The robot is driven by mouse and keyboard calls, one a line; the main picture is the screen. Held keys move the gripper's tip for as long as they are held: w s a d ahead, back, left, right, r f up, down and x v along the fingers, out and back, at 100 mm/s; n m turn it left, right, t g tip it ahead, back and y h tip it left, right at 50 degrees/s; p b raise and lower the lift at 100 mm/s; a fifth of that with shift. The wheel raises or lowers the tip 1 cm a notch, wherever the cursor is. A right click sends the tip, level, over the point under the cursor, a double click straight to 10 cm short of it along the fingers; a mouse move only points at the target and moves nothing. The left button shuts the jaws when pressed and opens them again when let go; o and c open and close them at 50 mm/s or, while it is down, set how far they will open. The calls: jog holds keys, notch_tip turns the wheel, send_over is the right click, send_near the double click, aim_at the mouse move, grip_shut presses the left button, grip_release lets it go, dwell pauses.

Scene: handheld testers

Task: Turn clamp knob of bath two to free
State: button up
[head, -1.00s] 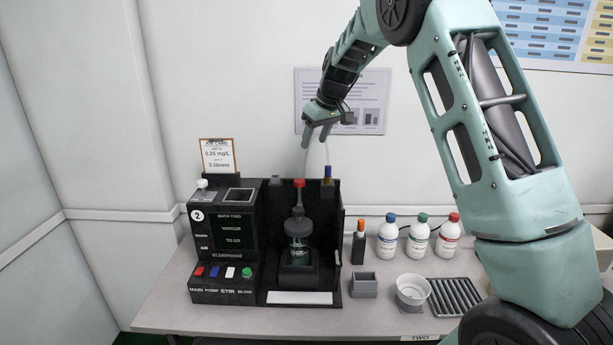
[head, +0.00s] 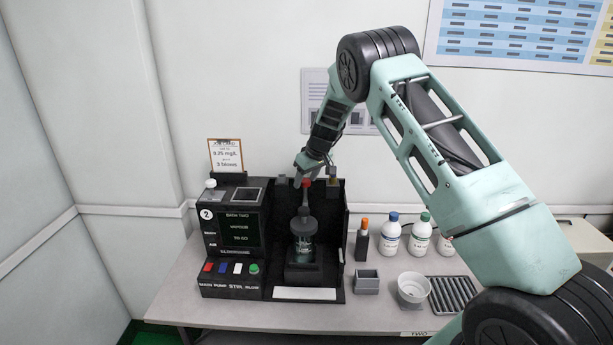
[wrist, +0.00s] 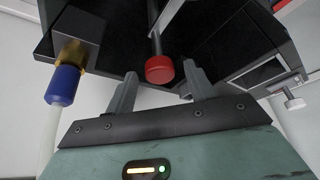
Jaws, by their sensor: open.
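Bath two (head: 232,228) is a black unit on the table, with a screen reading "BATH TWO" and "VAPOUR TO GO". A red knob (head: 306,184), which looks like the clamp knob, tops a dark rod above the glass vessel (head: 303,248) in the unit's open bay. My gripper (head: 307,177) is open and empty, right at the red knob. In the wrist view the red knob (wrist: 159,69) shows between the two spread fingers (wrist: 160,88), apart from both. Whether it lies fully between the tips in depth, I cannot tell.
A blue cap (wrist: 64,85) on a brass fitting with a pale hose is close beside the gripper. A white knob (head: 210,184) and job card (head: 226,155) top the unit's left. Capped bottles (head: 391,235), a white bowl (head: 412,289) and a ridged rack (head: 453,294) stand at right.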

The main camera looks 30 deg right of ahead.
grip_shut()
jog(key=shift+m, duration=0.4)
jog(key=m, duration=0.1)
jog(key=m+h, duration=0.1)
jog(key=shift+a+m, duration=0.2)
jog(key=shift+m, duration=0.2)
jog(key=m+h, duration=0.1)
jog(key=m, duration=0.1)
jog(key=m+h, duration=0.1)
jog(key=m, duration=0.2)
jog(key=shift+a+m+g+h, duration=0.1)
jog(key=shift+m+g+h, duration=0.2)
jog(key=shift+g, duration=0.1)
jog(key=m+g+h, duration=0.1)
jog(key=m, duration=0.3)
jog(key=shift+w+f, duration=0.1)
jog(key=shift+w, duration=0.05)
jog(key=m+g, duration=0.1)
jog(key=m, duration=0.1)
jog(key=m+b, duration=0.1)
jog(key=m, duration=0.1)
jog(key=shift+w+m+g+h, duration=0.1)
jog(key=shift+m+g+h, duration=0.2)
jog(key=shift+g, duration=0.1)
jog(key=shift+a, duration=0.1)
